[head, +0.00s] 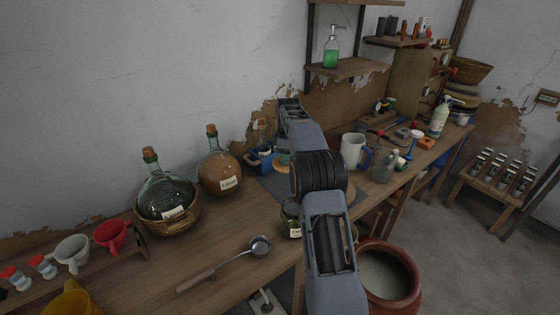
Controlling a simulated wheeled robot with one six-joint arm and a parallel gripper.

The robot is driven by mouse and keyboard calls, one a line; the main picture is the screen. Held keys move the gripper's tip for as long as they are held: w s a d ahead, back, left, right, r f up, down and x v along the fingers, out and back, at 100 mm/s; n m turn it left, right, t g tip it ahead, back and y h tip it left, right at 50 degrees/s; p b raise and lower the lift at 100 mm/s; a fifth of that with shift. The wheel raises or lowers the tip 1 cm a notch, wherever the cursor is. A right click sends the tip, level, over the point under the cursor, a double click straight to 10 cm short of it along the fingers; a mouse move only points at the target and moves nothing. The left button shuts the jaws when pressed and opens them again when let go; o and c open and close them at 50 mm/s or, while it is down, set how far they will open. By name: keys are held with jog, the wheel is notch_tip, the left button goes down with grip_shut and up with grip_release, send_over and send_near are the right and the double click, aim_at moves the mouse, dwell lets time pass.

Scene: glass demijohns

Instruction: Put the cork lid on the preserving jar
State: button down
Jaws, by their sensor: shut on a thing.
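A small open glass jar (291,219) with a white label and dark green contents stands on the bench, partly covered by my arm. Another greenish glass vessel (283,158) shows in part beside my forearm, over a tan round board. I cannot tell for sure which of the two is the preserving jar. My arm reaches away over the bench, and its far end covers its own gripper. The fingers and anything between them are hidden. I cannot make out the cork lid.
Two corked demijohns, a green one (168,190) in a basket and a brown one (220,172), stand left of my arm. A ladle (228,262) lies in front. A white mug (353,150) and a glass pitcher (383,165) stand right. A terracotta pot (410,262) is below the bench.

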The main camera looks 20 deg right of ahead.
jog(key=s+a+f, duration=0.1)
jog(key=s+f, duration=0.1)
jog(key=s, duration=0.8)
jog(key=shift+s+a+f+n, duration=0.3)
jog(key=shift+a+f+n, duration=0.05)
jog(key=shift+a+n, duration=0.05)
notch_tip(320, 180, down, 6)
jog(key=b, duration=0.4)
jog(key=shift+f+b, duration=0.45)
jog(key=shift+f, duration=0.6)
dwell(2.9)
jog(key=c, duration=0.7)
grip_release()
jog(key=shift+o, duration=0.3)
